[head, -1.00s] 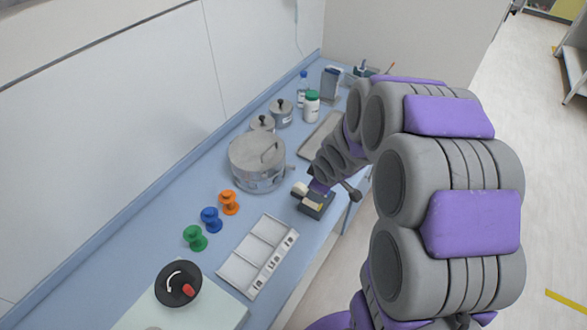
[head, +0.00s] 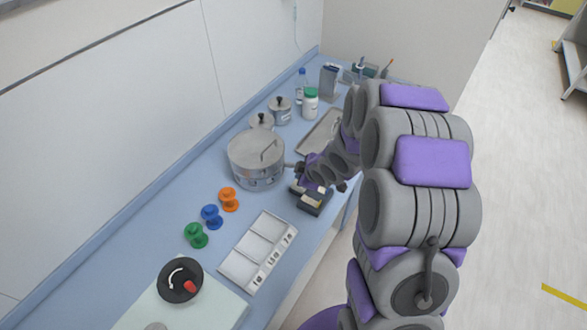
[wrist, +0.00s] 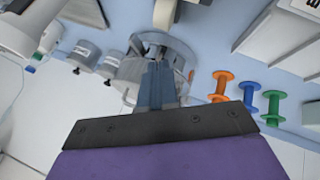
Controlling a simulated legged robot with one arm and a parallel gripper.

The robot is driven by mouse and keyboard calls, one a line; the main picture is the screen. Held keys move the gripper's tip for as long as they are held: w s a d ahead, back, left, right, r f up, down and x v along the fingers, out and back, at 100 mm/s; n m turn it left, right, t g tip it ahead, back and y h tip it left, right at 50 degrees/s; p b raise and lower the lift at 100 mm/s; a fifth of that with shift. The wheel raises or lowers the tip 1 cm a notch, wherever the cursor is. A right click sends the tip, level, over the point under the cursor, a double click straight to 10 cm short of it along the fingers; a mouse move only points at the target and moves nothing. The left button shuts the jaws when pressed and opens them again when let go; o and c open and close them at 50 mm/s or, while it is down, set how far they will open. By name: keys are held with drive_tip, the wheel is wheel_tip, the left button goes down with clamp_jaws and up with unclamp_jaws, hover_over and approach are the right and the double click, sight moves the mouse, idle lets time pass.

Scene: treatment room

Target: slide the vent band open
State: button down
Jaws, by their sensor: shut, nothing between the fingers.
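The round steel drum (head: 256,155) stands upright on the blue counter, with a hinged handle on its lid. The vent band (head: 262,182) runs around its lower side; dark marks show on it. My gripper (head: 297,169) is at the drum's right side, close to a small part sticking out there. I cannot tell whether it touches. In the wrist view my gripper (wrist: 158,82) has its fingers together and empty, in front of the drum (wrist: 184,57), hiding part of its wall. How far the vents are open cannot be made out.
Orange (head: 229,199), blue (head: 212,217) and green (head: 196,235) spools stand front left of the drum. Lidded pots (head: 281,110), a bottle (head: 310,102) and a metal tray (head: 318,133) are behind.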

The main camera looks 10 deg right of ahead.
sight(289, 165)
drive_tip(key=b+x, duration=0.1)
drive_tip(key=x, duration=0.8)
drive_tip(key=shift+w+a+f, duration=0.1)
drive_tip(key=shift+w+f, duration=0.05)
drive_tip(key=shift+f, duration=0.2)
drive_tip(key=shift+w, duration=0.9)
drive_tip(key=shift+w+d, duration=0.3)
drive_tip(key=shift+w, duration=0.25)
drive_tip(key=shift+w+d, duration=0.35)
drive_tip(key=shift+w, duration=0.2)
drive_tip(key=shift+w+r+p, duration=0.1)
drive_tip(key=shift+p, duration=0.4)
